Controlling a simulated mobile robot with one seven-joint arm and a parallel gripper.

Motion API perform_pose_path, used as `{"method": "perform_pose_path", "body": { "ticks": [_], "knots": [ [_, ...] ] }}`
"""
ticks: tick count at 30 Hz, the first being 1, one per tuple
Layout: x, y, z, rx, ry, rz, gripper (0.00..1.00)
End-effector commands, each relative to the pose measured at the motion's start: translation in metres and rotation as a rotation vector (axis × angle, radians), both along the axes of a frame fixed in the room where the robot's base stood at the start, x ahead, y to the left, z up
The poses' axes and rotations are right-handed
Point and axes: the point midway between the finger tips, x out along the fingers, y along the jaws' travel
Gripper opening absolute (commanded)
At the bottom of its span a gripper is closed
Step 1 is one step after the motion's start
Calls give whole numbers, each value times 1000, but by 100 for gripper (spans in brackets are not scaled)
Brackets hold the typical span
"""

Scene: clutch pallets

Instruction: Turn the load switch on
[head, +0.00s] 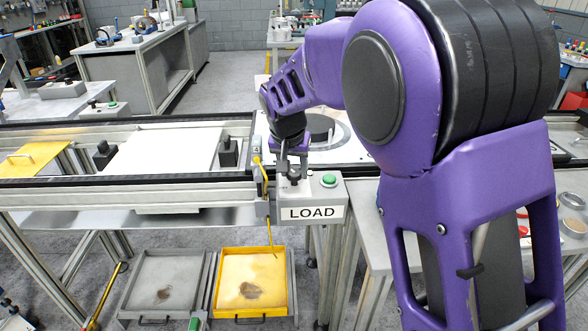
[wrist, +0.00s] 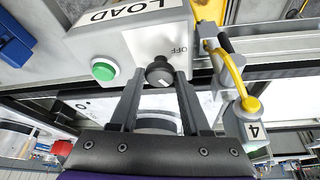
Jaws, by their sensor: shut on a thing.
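The load switch is a dark round knob (wrist: 158,70) on a grey control box (head: 330,195) labelled LOAD. My gripper (head: 293,174) reaches down to the left part of the box top. In the wrist view, the two fingers of my gripper (wrist: 159,77) stand on either side of the knob and are shut on it. The word OFF is printed on the box beside the knob; an ON mark cannot be made out. A light mark shows on the knob's near side.
A green button (head: 329,181) sits on the same box, close to the gripper; it also shows in the wrist view (wrist: 103,69).

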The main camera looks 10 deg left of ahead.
Motion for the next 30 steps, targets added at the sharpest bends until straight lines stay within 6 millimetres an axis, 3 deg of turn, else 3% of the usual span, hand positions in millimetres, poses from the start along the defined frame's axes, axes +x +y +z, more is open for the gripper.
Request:
{"method": "perform_pose_path", "body": {
  "ticks": [12,13,17,18,30],
  "knots": [
    [0,0,0,2,0,-10,0],
    [0,0,0,2,0,-10,48],
    [0,0,0,2,0,-9,72],
    [0,0,0,2,0,-9,76],
    [-3,1,9,2,-1,-8,76]
  ]
}}
